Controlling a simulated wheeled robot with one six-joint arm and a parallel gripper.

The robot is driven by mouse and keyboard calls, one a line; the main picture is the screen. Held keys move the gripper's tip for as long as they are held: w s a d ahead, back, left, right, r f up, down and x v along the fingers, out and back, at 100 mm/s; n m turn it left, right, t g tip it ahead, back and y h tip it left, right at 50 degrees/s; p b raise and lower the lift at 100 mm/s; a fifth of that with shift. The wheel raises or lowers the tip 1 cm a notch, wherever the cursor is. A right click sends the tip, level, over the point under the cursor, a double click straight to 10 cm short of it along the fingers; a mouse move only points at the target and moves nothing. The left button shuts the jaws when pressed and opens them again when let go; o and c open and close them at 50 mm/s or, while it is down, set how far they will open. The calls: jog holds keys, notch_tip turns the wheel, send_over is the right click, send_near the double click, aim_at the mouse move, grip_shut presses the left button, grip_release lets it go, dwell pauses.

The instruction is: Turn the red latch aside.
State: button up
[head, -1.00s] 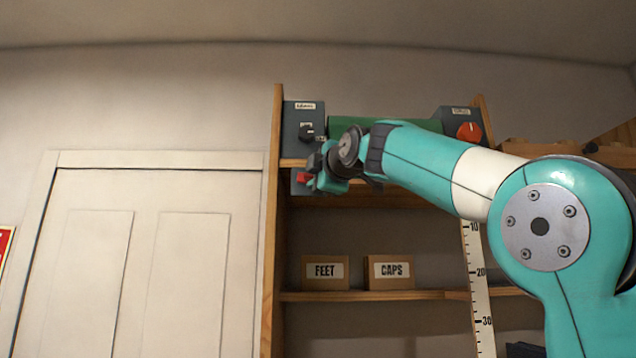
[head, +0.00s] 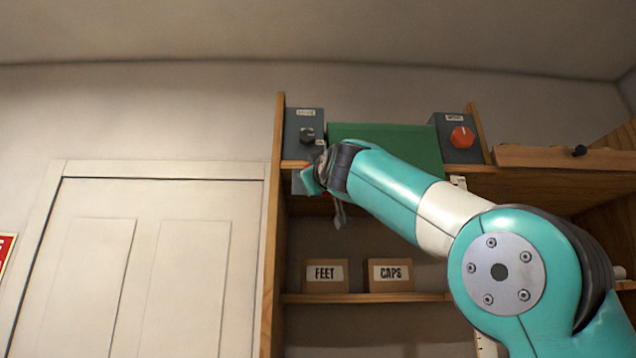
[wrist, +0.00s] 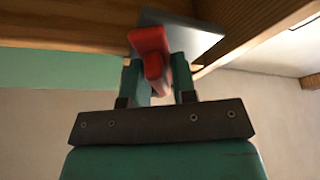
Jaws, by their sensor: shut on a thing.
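The red latch (wrist: 152,50) sits on a grey plate (wrist: 192,38) under the wooden shelf edge in the wrist view. My gripper (wrist: 156,70) has one green finger on each side of the latch and is shut on it. In the head view my gripper (head: 313,180) is at the left end of the shelf, just below the grey box with a black knob. Only a sliver of red shows there, and my wrist hides most of the latch.
Boxes marked FEET (head: 325,276) and CAPS (head: 390,275) stand lower down. A wooden upright (head: 273,230) is close on the left.

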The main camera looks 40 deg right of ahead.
jog(key=m+h, duration=0.2)
jog(key=m, duration=0.2)
jog(key=m+g+h, duration=0.1)
jog(key=m+h, duration=0.1)
jog(key=m, duration=0.2)
jog(key=shift+g, duration=0.3)
jog(key=shift+m, duration=0.5)
jog(key=o, duration=0.7)
jog(key=b+v, duration=0.8)
jog(key=v, duration=0.9)
jog(key=shift+a+f, duration=0.2)
jog(key=shift+f, duration=0.1)
